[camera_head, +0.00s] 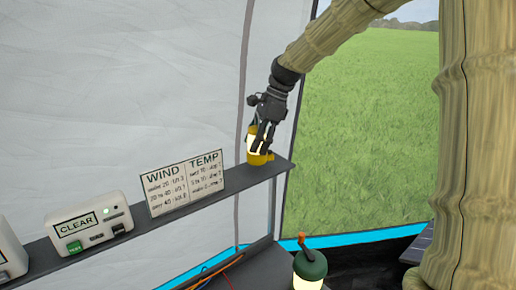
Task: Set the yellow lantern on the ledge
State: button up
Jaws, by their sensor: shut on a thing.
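The yellow lantern (252,146) is upright at the right end of the dark ledge (225,186), with a pale glowing middle and yellow top and base. My gripper (266,142) comes down from above right and is shut on the lantern, its fingers covering part of the lantern's right side. The lantern's base appears at the ledge surface; I cannot tell whether it touches or hovers just above.
A WIND/TEMP card (181,184) stands on the ledge just left of the lantern. A white CLEAR box (88,223) with a green button is farther left. A green-topped lantern (309,266) stands lower, at the bottom. The tent wall (120,80) rises behind the ledge.

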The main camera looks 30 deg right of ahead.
jog(key=shift+d+f+p, duration=0.1)
jog(key=shift+f+p, duration=0.45)
jog(key=shift+f, duration=0.95)
jog(key=o, duration=1.5)
jog(key=shift+f, duration=0.15)
jog(key=b+v, duration=0.3)
jog(key=v, duration=0.9)
jog(key=shift+r, duration=0.2)
